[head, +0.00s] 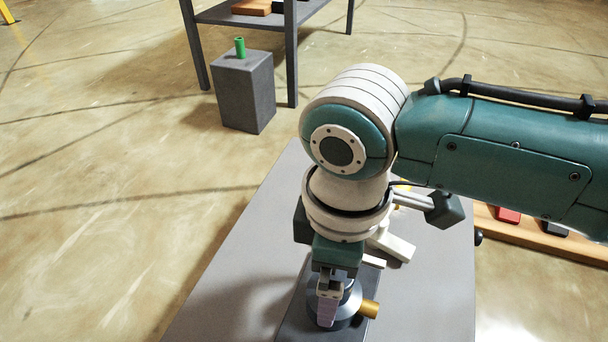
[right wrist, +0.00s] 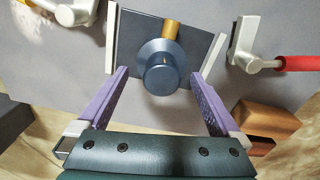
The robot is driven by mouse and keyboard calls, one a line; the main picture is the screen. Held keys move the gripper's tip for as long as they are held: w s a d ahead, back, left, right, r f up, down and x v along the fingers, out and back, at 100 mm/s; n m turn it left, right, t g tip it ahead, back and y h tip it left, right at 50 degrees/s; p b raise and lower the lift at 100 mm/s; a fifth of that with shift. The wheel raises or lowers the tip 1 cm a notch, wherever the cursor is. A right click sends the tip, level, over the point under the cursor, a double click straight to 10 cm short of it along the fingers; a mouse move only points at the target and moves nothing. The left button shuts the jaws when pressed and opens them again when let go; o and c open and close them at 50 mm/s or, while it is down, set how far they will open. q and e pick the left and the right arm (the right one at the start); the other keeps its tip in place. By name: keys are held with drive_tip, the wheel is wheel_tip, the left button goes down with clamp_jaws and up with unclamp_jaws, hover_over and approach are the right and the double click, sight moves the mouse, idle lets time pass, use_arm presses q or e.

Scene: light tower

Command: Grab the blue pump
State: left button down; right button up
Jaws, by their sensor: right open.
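The blue pump (right wrist: 158,74) is a round blue-grey body with a brass spout (right wrist: 171,29) pointing to the top of the right wrist view. It stands on a dark square base (right wrist: 135,28) with pale edge strips. In the head view the pump (head: 350,298) is partly hidden behind my right gripper (head: 328,308), and its brass spout points right. In the right wrist view my right gripper (right wrist: 160,98) is open. Its purple fingers are on either side of the pump, with gaps between. My left gripper is not in view.
The base is on a grey table (head: 235,270). Pale metal fittings (right wrist: 243,42) flank it, one with a red rod (right wrist: 295,63). A grey pedestal (head: 246,95) with a green cylinder (head: 240,47) stands on the floor beyond, near a dark shelf (head: 291,60). A wooden board (head: 545,238) is at right.

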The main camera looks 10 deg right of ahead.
use_arm(q)
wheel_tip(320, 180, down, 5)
drive_tip(key=b, duration=0.4)
use_arm(e)
drive_tip(key=f, duration=0.5)
drive_tip(key=shift+s+d, duration=0.25)
drive_tip(key=shift+d, duration=0.1)
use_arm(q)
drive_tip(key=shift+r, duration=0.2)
use_arm(e)
drive_tip(key=shift+r, duration=0.2)
drive_tip(key=shift+w, duration=0.1)
clamp_jaws()
